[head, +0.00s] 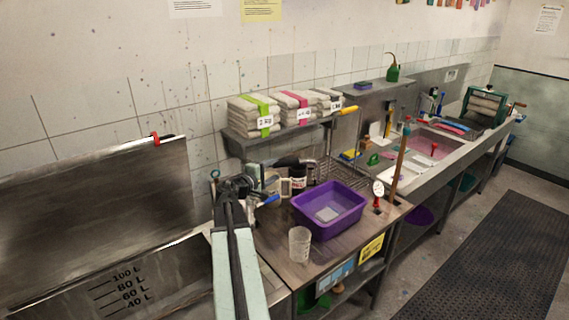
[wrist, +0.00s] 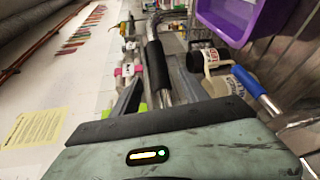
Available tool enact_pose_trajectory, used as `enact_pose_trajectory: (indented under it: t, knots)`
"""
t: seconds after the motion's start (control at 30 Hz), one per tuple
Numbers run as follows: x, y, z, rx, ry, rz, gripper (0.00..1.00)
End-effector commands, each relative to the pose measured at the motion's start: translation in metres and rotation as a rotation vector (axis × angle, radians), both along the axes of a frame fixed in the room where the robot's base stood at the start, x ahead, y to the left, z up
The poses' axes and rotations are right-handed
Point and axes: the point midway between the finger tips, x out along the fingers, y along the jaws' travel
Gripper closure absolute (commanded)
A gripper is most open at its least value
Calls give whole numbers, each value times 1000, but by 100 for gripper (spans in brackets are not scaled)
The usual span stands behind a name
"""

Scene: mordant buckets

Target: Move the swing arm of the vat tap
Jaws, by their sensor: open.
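The swing arm of the vat tap appears to be the chrome pipe with a black sleeve (wrist: 156,66) in the wrist view. In the head view its black sleeve (head: 288,161) shows behind my gripper, over the bench beside the steel vat (head: 95,205). My gripper (head: 240,186) is open, near the tap at the vat's right end. A blue-handled lever (head: 269,200) shows just right of it and also in the wrist view (wrist: 258,92). My arm and gripper hide part of the tap. I cannot tell whether the gripper touches it.
A purple tub (head: 328,211) and a clear beaker (head: 299,245) stand on the bench right of my gripper. Folded cloth stacks (head: 255,117) lie on the wall shelf behind. A sink (head: 432,146) is farther right. The dark floor mat (head: 490,265) is clear.

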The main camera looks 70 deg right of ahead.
Motion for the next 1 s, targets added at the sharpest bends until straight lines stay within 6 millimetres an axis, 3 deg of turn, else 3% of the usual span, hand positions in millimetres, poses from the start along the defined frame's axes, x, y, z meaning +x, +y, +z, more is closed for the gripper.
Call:
enact_pose_trajectory:
  t: [0.27,0.67,0.93,1.0]
  knots:
    - [-5,-11,1,-9,13,-2,48]
    - [-19,-74,-9,-7,11,-2,48]
    - [-21,-77,-9,-7,11,0,48]
    - [-21,-77,-9,-7,11,0,64]
